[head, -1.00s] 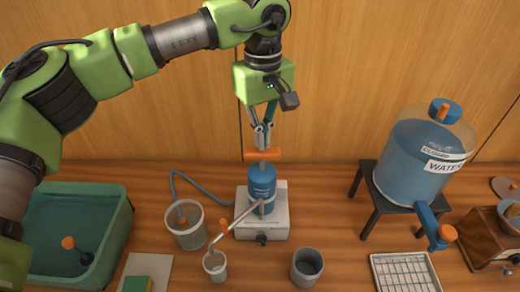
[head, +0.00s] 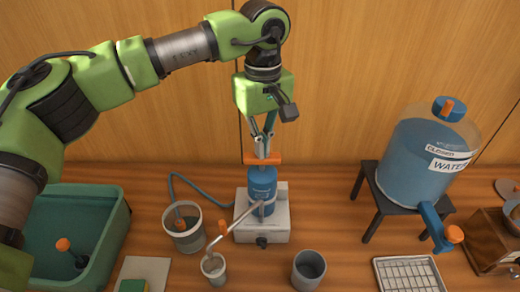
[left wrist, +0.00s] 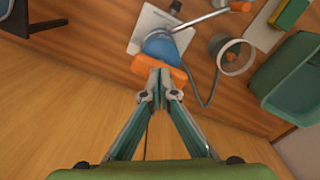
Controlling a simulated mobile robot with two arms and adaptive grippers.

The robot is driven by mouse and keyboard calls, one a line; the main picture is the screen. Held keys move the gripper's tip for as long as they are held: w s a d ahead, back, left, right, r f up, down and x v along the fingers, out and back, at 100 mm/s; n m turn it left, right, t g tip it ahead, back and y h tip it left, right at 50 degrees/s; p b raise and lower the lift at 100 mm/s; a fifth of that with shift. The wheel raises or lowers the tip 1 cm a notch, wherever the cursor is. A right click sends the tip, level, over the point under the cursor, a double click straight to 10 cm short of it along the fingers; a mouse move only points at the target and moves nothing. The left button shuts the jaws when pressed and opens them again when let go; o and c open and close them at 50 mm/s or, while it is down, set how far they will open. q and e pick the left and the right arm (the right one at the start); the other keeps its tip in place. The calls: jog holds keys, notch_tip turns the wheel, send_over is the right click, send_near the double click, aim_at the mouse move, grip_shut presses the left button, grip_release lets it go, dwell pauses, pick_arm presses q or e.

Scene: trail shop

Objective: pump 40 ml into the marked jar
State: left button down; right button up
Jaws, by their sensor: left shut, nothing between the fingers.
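The blue pump (head: 262,188) stands on a pale square base (head: 275,228), with an orange crossbar handle (head: 250,161) on top. Its thin spout (head: 240,218) slopes down left, its end over a small light jar (head: 213,267). No mark on the jar can be made out. My left gripper (head: 262,154) points down, shut and empty, with its fingertips at the middle of the handle, seemingly touching it. The left wrist view shows the fingertips (left wrist: 160,76) against the orange handle (left wrist: 143,66). My right gripper is not in view.
A larger pail (head: 183,238) with a blue hose stands left of the pump. A grey cup (head: 308,268) is at front right. A water jug (head: 415,165) on a stand, a wire rack (head: 408,274) and a green basin (head: 118,222) are further out.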

pick_arm(q)
jog(key=shift+f+b, duration=0.35)
jog(key=shift+f, duration=0.35)
jog(key=shift+r+p, duration=1.7)
jog(key=shift+r, duration=0.9)
jog(key=shift+f, duration=0.3)
jog(key=shift+f+b, duration=1.85)
jog(key=shift+f, duration=0.45)
jog(key=shift+r, duration=0.1)
jog(key=shift+r+p, duration=1.7)
jog(key=shift+r, duration=0.8)
